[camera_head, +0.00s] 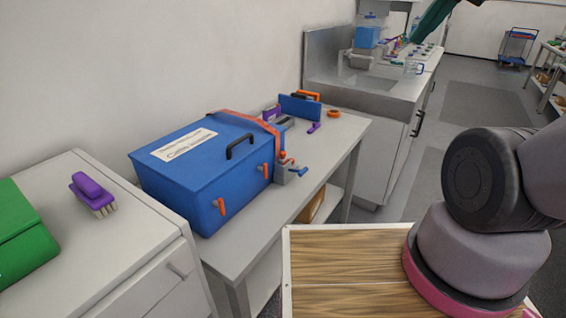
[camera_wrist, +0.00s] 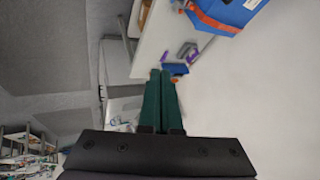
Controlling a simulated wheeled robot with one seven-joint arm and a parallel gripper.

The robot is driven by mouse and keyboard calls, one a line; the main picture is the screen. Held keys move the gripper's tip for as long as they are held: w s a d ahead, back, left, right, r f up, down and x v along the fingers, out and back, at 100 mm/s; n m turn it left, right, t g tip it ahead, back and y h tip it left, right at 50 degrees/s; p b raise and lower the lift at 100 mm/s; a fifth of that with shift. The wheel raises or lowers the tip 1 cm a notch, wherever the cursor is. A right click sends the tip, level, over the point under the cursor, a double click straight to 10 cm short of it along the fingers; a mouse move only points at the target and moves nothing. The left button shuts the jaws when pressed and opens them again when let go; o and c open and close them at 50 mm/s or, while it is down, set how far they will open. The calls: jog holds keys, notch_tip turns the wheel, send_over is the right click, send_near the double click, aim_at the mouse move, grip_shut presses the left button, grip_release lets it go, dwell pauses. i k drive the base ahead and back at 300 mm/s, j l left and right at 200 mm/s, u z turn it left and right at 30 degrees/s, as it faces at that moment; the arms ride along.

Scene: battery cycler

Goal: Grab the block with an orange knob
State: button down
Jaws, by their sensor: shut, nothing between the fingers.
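A small grey block with an orange knob (camera_head: 282,167) stands at the right end of the blue box (camera_head: 205,170) on the grey bench. A blue lever sticks out beside it, and I cannot tell whether block and box touch. In the wrist view my gripper (camera_wrist: 161,72) is shut and empty. The blue box (camera_wrist: 236,10) shows there at the top edge; I cannot make out the block in that view.
A purple brush (camera_head: 92,192) and a green case (camera_head: 22,235) lie on the left cabinet. A blue plate (camera_head: 299,107), an orange ring (camera_head: 334,113) and small purple pieces lie behind the box. A sink counter (camera_head: 385,100) stands beyond. A wooden-topped surface (camera_head: 345,270) is in front.

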aim_at(284, 160)
jog(key=k+l+u, duration=0.2)
jog(key=u, duration=0.15)
jog(key=k+l+u, duration=0.35)
jog(key=i, duration=0.1)
